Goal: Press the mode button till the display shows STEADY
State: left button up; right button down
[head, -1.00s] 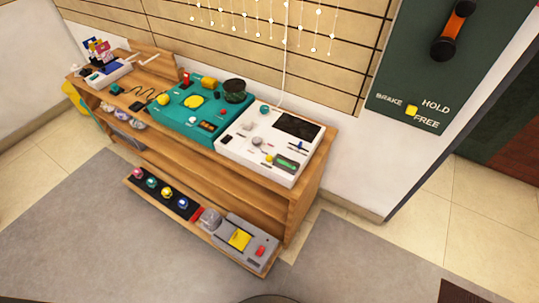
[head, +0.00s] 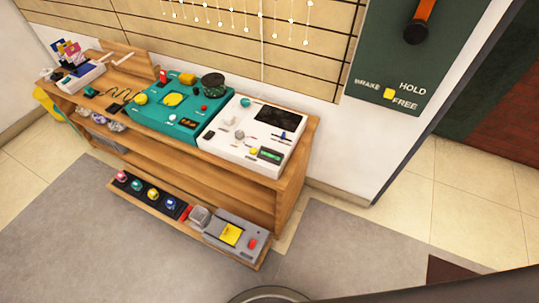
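A white console (head: 214,139) sits on the right end of the wooden bench. It has a dark screen (head: 279,119), a small green display (head: 270,155), a yellow button (head: 253,151), a teal knob (head: 245,102) and a pale round knob (head: 239,134). Any writing on the display is too small to read, and I cannot tell which control is the mode button. Neither of my grippers is in view.
A teal console (head: 150,117) stands left of the white one. A lower shelf with colored knobs and a grey box (head: 235,234) juts out in front. A green brake panel (head: 385,60) is on the wall. Grey floor (head: 140,255) in front is clear.

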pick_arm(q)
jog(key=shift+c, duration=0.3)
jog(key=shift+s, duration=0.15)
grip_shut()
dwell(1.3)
